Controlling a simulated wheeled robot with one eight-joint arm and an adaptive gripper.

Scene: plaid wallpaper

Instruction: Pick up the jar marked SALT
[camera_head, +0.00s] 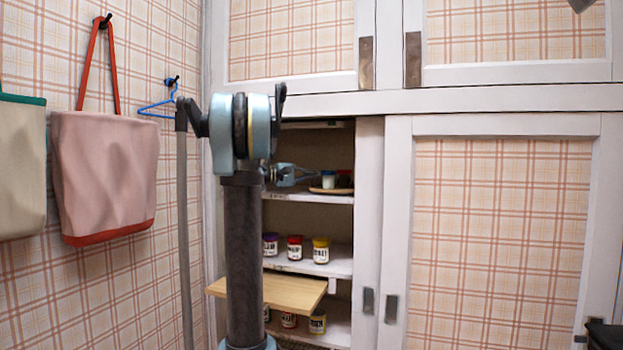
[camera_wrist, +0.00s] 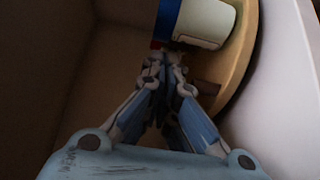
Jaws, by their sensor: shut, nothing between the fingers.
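My gripper (camera_head: 308,172) is inside the open cabinet at the upper shelf. In the wrist view its fingers (camera_wrist: 166,58) are together and hold nothing. In the head view a pale jar with a blue top (camera_head: 328,180) stands on that tray beside a darker jar (camera_head: 344,179). Whether the fingertips touch a jar cannot be told. No SALT marking is legible on any jar.
The middle shelf holds jars with purple (camera_head: 270,245), red (camera_head: 294,249) and yellow (camera_head: 320,250) lids. A wooden board (camera_head: 285,291) juts out below, partly covering lower jars (camera_head: 317,322). The cabinet's right door (camera_head: 500,240) is closed. Bags (camera_head: 105,175) hang at left.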

